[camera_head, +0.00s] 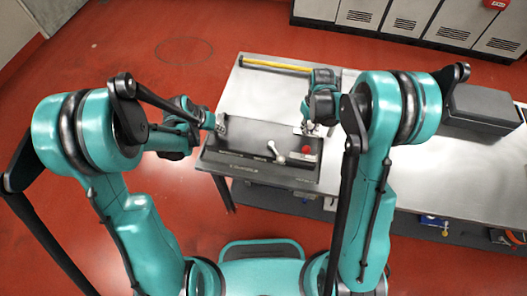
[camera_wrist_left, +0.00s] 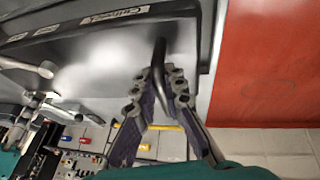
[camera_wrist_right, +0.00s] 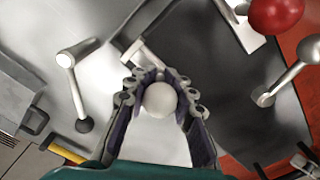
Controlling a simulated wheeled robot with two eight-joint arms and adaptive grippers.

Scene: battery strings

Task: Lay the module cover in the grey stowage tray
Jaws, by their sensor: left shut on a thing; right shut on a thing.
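A dark grey, flat, labelled unit (camera_head: 250,170) lies on the metal table, with a pale lever (camera_head: 276,153) and a red knob (camera_head: 305,149) on it. I cannot tell the module cover from the grey stowage tray with certainty. My left gripper (camera_head: 219,124) is at the unit's left end; in the left wrist view it (camera_wrist_left: 160,88) is shut on a dark bar-like handle (camera_wrist_left: 160,55) beside the labelled edge (camera_wrist_left: 115,15). My right gripper (camera_head: 310,129) is at the unit's right end; in the right wrist view it (camera_wrist_right: 158,85) is shut on a white ball knob (camera_wrist_right: 160,101).
A dark grey box (camera_head: 482,108) stands at the table's right end. A yellow bar (camera_head: 275,65) lies along the back edge. The metal table top (camera_head: 425,172) is bare at right. Cabinets (camera_head: 410,20) stand behind, and a shelf (camera_head: 410,220) with items is below.

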